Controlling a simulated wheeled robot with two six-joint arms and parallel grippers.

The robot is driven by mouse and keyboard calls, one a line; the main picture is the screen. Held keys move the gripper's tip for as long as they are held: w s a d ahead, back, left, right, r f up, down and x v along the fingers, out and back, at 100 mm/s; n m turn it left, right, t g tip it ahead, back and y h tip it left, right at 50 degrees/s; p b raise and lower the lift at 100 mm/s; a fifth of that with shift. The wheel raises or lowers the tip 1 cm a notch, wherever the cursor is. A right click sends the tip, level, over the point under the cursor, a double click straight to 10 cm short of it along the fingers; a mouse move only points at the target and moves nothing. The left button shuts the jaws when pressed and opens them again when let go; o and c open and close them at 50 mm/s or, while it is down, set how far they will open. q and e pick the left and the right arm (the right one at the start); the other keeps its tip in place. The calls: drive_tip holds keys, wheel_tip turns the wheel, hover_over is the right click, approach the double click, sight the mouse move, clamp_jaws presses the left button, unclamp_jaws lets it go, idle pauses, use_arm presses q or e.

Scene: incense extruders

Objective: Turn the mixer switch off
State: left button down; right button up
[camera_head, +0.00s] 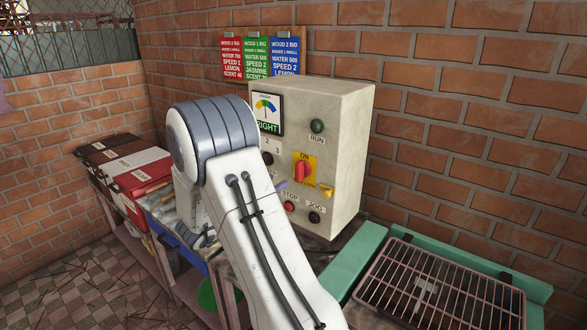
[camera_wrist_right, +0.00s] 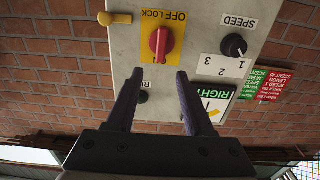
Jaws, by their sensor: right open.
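The mixer switch is a red rotary knob (camera_head: 303,172) on a yellow plate, on the front of the grey control box (camera_head: 345,130). "ON" is legible above it in the head view. In the wrist view, which is upside down, the knob (camera_wrist_right: 159,43) stands about upright under the words "OFF LOCK". My right gripper (camera_wrist_right: 160,74) is open and empty, its two dark purple fingers pointing at the panel, one to each side of the knob's line. The knob appears just beyond the fingertips, not held. In the head view my right arm hides most of the gripper; one purple finger (camera_head: 283,185) shows.
The box also carries a gauge (camera_head: 267,112), a green run button (camera_head: 317,126), a red stop button (camera_head: 289,206) and a black jog button (camera_head: 314,217). A black speed dial (camera_wrist_right: 234,46) is near the switch. A yellow peg (camera_head: 327,191) sticks out beside it. A metal rack (camera_head: 440,285) lies at right.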

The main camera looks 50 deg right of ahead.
sight(297, 168)
drive_tip(key=d, duration=0.2)
drive_tip(key=d+p, duration=0.1)
drive_tip(key=d, duration=0.2)
drive_tip(key=d+p, duration=0.1)
drive_tip(key=d, duration=0.2)
drive_tip(key=shift+w+d, duration=0.25)
drive_tip(key=shift+w, duration=0.15)
drive_tip(key=shift+d, duration=0.5)
clamp_jaws()
